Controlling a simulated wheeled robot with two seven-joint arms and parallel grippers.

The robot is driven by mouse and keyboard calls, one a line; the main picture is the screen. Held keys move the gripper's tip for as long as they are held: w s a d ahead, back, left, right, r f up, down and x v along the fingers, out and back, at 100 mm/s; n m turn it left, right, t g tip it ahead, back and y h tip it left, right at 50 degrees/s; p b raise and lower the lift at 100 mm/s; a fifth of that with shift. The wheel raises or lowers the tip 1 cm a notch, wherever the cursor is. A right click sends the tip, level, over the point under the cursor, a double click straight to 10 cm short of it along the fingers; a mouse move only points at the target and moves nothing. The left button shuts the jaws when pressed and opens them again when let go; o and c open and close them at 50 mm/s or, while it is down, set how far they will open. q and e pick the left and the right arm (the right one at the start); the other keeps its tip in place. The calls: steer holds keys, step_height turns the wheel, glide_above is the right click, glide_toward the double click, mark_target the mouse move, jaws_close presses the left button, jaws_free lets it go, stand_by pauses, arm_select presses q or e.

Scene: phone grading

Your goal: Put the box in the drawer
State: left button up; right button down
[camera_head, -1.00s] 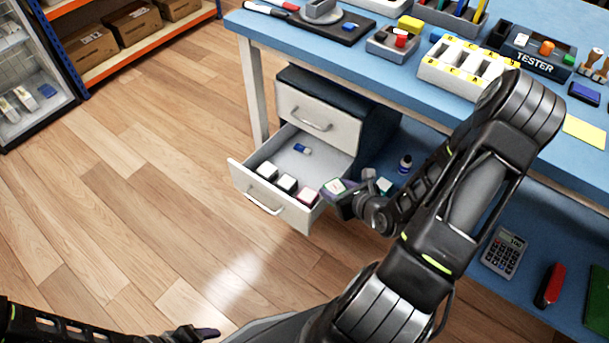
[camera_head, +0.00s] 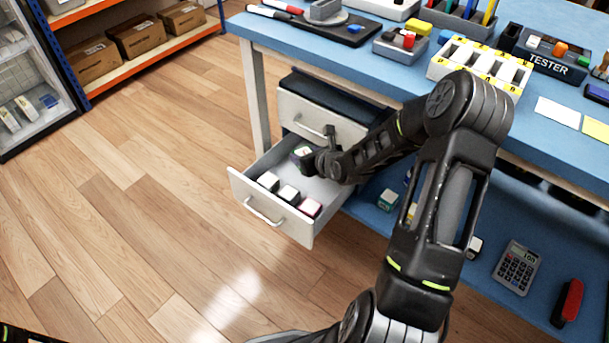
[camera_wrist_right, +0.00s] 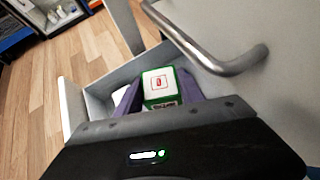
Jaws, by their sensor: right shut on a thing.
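The box (camera_wrist_right: 160,84), white on top with green edges and a red mark, sits between the purple fingers of my right gripper (camera_wrist_right: 158,98) in the right wrist view. In the head view the right gripper (camera_head: 306,162) holds the box (camera_head: 301,152) over the back part of the open lower drawer (camera_head: 264,212). I cannot tell whether the box touches the drawer floor. My left gripper is out of view.
The closed upper drawer and its handle (camera_wrist_right: 232,62) are close beside the right gripper. The blue worktop (camera_head: 400,75) lies above, with a tester (camera_head: 550,60) and trays. A green-sided box (camera_head: 388,200) and a calculator (camera_head: 517,268) lie on the lower shelf.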

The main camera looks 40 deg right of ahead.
steer(key=shift+w+f+b, duration=0.2)
steer(key=shift+f+b, duration=0.2)
steer(key=shift+f, duration=0.75)
steer(key=shift+f+b, duration=1.05)
steer(key=shift+f, duration=1.25)
steer(key=shift+f, duration=0.1)
steer(key=shift+f+b, duration=0.3)
steer(key=shift+f, duration=0.25)
steer(key=c, duration=0.7)
jaws_free()
